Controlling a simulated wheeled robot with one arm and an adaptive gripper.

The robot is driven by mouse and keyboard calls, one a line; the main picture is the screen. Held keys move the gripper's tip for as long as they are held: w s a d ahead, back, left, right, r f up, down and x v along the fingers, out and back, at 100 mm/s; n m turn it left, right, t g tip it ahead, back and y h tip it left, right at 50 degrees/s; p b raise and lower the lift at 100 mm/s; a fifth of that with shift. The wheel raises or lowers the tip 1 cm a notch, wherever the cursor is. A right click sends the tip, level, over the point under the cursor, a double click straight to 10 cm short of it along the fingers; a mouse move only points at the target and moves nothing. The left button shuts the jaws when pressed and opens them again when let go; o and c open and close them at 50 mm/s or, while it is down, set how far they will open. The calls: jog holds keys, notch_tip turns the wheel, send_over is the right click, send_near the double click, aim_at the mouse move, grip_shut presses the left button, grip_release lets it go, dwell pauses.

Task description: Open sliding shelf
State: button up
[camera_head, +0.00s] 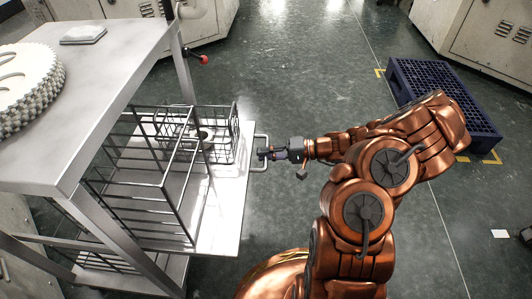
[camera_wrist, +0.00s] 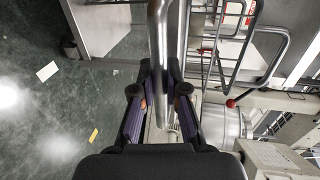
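The sliding shelf (camera_head: 226,207) is a pale metal board under the metal table, and part of it sticks out past the table's right side. It carries wire baskets. A bar handle (camera_head: 262,138) is fixed to its right edge. My gripper (camera_head: 265,153) is at this handle. In the wrist view the handle bar (camera_wrist: 157,40) runs between the two fingers of my gripper (camera_wrist: 160,75). The fingers are close against both sides of the bar and look shut on it. The shelf's inner part is hidden by the table and baskets.
The metal table (camera_head: 120,60) holds a large gear (camera_head: 28,85) and a small pale block (camera_head: 83,34). A wire basket (camera_head: 150,190) stands on the shelf. A dark blue pallet (camera_head: 440,95) lies on the right. Cabinets (camera_head: 480,35) stand behind.

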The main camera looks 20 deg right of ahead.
jog(key=o, duration=0.5)
jog(key=shift+d, duration=0.1)
jog(key=v, duration=1.2)
jog(key=s+a+r+n+g+h+p, duration=0.1)
jog(key=s+a+r+n+g+p, duration=0.15)
jog(key=a+r+p, duration=0.6)
jog(key=s+a+r+n+g+h+p, duration=0.1)
jog(key=s+a+r+n+g+p, duration=0.25)
jog(key=r, duration=0.75)
jog(key=s+a+r+g+h+p, duration=0.2)
jog(key=a+r+g+p, duration=0.2)
jog(key=a+r+p, duration=0.35)
jog(key=s+r+h+p, duration=0.3)
jog(key=s+r+p, duration=0.2)
jog(key=r, duration=0.3)
jog(key=s+d+r+h+p, duration=0.1)
jog(key=s+r+h+p, duration=0.2)
jog(key=s+r+p, duration=0.3)
jog(key=s+r+h+p, duration=0.3)
jog(key=s+r+p, duration=0.3)
jog(key=r, duration=0.4)
jog(key=shift+s+d+r+t+h+p, duration=0.1)
jog(key=shift+s+d+t+h+p, duration=0.2)
jog(key=shift+p, duration=0.5)
